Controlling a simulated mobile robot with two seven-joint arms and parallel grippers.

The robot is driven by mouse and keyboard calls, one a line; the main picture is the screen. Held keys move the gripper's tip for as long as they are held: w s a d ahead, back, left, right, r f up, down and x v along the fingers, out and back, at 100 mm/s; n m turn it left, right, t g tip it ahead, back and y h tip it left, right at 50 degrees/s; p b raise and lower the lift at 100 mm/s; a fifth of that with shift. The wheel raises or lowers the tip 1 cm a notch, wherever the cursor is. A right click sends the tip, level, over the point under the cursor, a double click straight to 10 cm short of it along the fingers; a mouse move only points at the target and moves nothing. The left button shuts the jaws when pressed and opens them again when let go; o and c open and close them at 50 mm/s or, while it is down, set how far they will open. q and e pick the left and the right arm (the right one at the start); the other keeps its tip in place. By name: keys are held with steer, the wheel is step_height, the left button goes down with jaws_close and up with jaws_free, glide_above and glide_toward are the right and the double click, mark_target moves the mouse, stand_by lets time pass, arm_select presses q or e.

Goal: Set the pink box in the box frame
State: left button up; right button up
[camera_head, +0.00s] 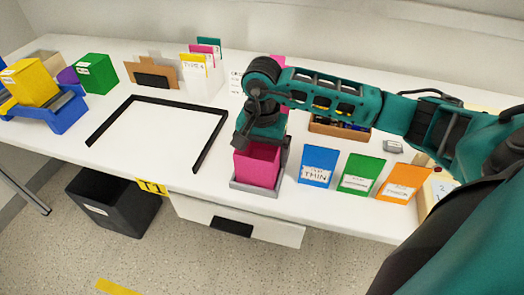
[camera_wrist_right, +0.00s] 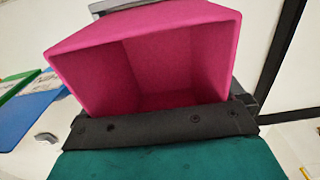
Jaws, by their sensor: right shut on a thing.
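The pink box (camera_head: 257,167) is an open-topped box near the front edge of the white table. It fills most of the right wrist view (camera_wrist_right: 180,60), with its hollow inside showing. My right gripper (camera_head: 260,140) is shut on the back side of the pink box; its dark bar lies along the box wall in the right wrist view (camera_wrist_right: 165,128). A grey frame (camera_head: 262,190) shows around the box's lower end. I cannot tell whether the box rests fully in it. A black outline frame (camera_head: 212,140) lies flat and empty to the left. My left gripper is out of view.
Blue (camera_head: 318,166), green (camera_head: 361,175) and orange (camera_head: 402,182) labelled panels stand just right of the box. A blue rack (camera_head: 62,112) with a yellow box (camera_head: 30,82) and a green box (camera_head: 96,74) are at the left. A black bin (camera_head: 110,205) stands on the floor.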

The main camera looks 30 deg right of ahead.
steer(key=shift+f+b, duration=0.2)
steer(key=shift+b, duration=0.1)
steer(key=o, duration=0.7)
steer(key=shift+r, duration=0.1)
steer(key=shift+c, duration=0.2)
steer(key=shift+r, duration=0.1)
steer(key=shift+r+p, duration=0.25)
steer(key=shift+p, duration=0.2)
step_height(320, 180, up, 12)
steer(key=shift+f, duration=0.15)
